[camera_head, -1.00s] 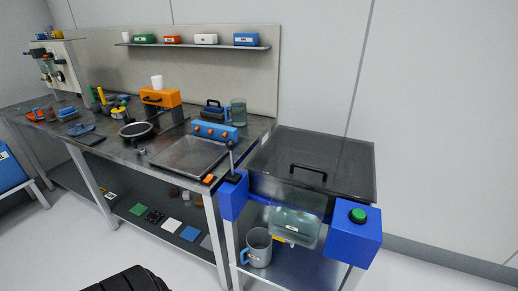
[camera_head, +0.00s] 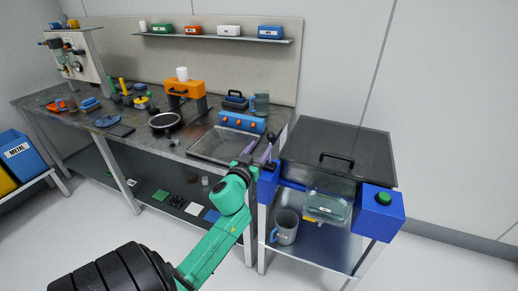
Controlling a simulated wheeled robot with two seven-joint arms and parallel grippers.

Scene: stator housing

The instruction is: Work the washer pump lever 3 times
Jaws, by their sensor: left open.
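The washer (camera_head: 370,152) is a bench with a dark grey lid and a black handle, at the right in the head view. Its pump lever stood on the blue housing (camera_head: 268,182) at the washer's left front; the lever is now hidden or too small to tell behind my gripper. My left gripper (camera_head: 258,153), on a green arm, is open at the top of that housing, its two fingers pointing up and away. I cannot tell whether the lever is between the fingers. My right gripper is not in view.
A blue box with a green button (camera_head: 384,198) sits at the washer's right front. A clear tank (camera_head: 328,204) hangs beneath the lid and a grey mug (camera_head: 285,227) stands on the lower shelf. The workbench (camera_head: 100,140) at left holds a shallow tray (camera_head: 222,146) and tools.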

